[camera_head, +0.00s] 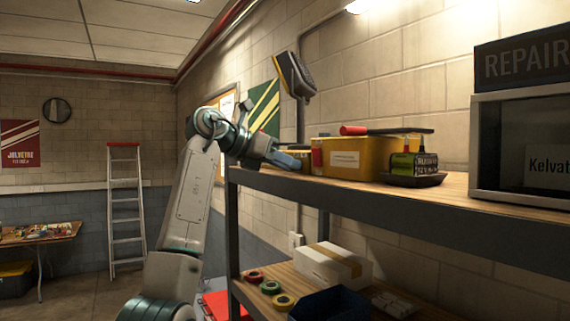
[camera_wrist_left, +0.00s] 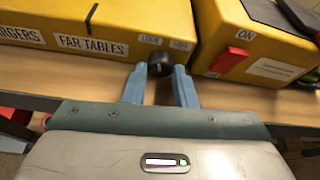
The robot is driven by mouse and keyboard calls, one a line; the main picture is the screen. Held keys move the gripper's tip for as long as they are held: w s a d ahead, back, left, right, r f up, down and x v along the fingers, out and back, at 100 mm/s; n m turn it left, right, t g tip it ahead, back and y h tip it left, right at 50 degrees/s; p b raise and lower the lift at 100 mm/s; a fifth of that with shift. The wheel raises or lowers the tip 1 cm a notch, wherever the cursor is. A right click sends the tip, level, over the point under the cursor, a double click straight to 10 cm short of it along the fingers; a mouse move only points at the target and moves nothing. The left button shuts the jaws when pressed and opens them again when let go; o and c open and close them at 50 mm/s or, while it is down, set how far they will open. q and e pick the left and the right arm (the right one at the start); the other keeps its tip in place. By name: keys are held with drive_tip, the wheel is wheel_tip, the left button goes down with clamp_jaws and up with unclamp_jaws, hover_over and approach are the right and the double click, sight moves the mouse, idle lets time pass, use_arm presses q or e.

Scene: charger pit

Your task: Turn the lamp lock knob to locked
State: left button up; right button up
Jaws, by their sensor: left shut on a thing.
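The lamp lock knob (camera_wrist_left: 160,63) is a small dark round knob on the front of a yellow box (camera_wrist_left: 90,22) in the left wrist view. Small labels, one seeming to read LOCK, sit just above it. My left gripper (camera_wrist_left: 160,80) has its blue fingers on either side of the knob and is shut on it. I cannot tell which way the knob points. In the head view my left gripper (camera_head: 288,161) is at the shelf's far left end, and the knob is hidden there. A lamp-like head (camera_head: 294,75) stands above. My right gripper is not in view.
A second yellow box (camera_wrist_left: 262,42) with a red switch stands close to the right. In the head view a yellow bin (camera_head: 357,158) with a red-handled tool (camera_head: 385,131) across it and a dark tray (camera_head: 413,180) stand along the shelf (camera_head: 450,187). A ladder (camera_head: 125,205) stands back left.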

use_arm(q)
drive_tip(key=o, duration=0.7)
drive_tip(key=shift+r, duration=0.2)
drive_tip(key=shift+f, duration=0.1)
drive_tip(key=b+v, duration=0.5)
drive_tip(key=v, duration=0.6)
drive_tip(key=shift+w, duration=0.1)
